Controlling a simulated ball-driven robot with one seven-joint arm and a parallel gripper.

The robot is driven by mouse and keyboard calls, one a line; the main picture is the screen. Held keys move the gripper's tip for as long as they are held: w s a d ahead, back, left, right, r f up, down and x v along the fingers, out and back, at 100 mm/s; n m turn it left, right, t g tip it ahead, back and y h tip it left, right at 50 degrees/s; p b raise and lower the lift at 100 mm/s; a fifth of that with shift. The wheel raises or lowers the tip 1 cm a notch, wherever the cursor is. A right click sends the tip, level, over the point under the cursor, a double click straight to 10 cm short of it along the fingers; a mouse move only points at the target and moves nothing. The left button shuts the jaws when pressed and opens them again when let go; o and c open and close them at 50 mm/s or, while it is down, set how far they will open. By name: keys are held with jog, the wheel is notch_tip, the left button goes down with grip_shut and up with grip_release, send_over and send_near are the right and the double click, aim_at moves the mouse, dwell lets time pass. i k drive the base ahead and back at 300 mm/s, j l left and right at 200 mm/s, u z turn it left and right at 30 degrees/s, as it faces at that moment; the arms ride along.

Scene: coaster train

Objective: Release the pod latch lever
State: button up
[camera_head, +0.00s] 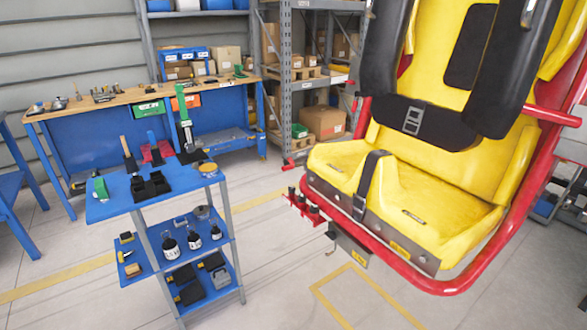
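A yellow coaster seat pod (350,158) in a red tube frame (470,287) fills the right side of the view. A black lap belt with a buckle (413,120) crosses the seat, and a black strap (371,180) runs over its front. A row of small red fittings (305,206) juts out at the seat's lower left edge. A grey box with a yellow label (349,245) hangs under the seat front, with a small hook-like part (329,250) at its left. I cannot tell which of these parts is the latch lever. My gripper is not in view.
A blue tool cart (120,208) with tools and bottles stands at the left of the seat. Behind it are a workbench (125,100) and a grey shelf rack (310,87) with boxes. The floor between the cart and the seat is clear, with yellow lines (262,208).

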aim_at(290, 167)
jog(key=i+j, duration=0.45)
jog(key=i, duration=0.25)
jog(key=i+j+z, duration=0.15)
jog(key=i+j, duration=0.25)
jog(key=i, duration=0.3)
jog(key=i+j, duration=0.5)
jog(key=i, duration=0.15)
jog(key=z, duration=0.05)
